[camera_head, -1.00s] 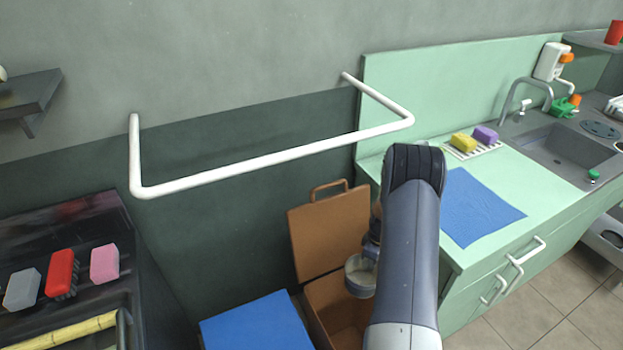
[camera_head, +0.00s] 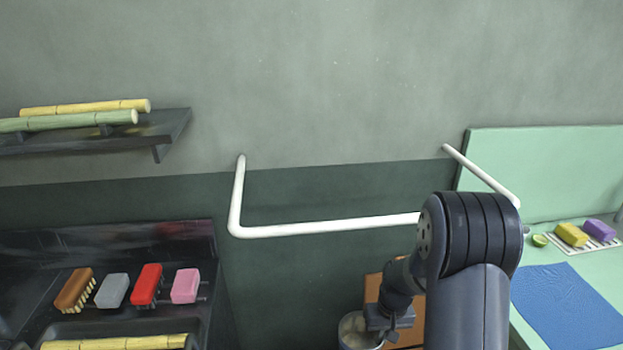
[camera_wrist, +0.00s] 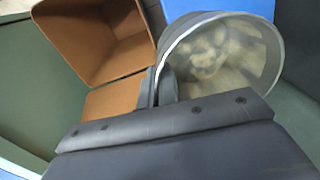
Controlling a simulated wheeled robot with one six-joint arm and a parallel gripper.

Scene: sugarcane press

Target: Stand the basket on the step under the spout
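A round grey basket with pale, lumpy contents (camera_head: 358,335) hangs low at my gripper (camera_head: 388,322), partly cut off by the lower edge of the head view. In the wrist view, the basket (camera_wrist: 222,60) is large and its open mouth faces the camera. My gripper (camera_wrist: 158,88) is shut on the side of its rim. The fingertips are mostly hidden behind the gripper body and the basket wall. I cannot make out the spout or the step in either current view.
An open brown box (camera_wrist: 100,40) lies beside the basket, with a blue surface (camera_wrist: 255,8) behind it. A white rail (camera_head: 320,227) sticks out from the wall. A green counter (camera_head: 535,300) is at right.

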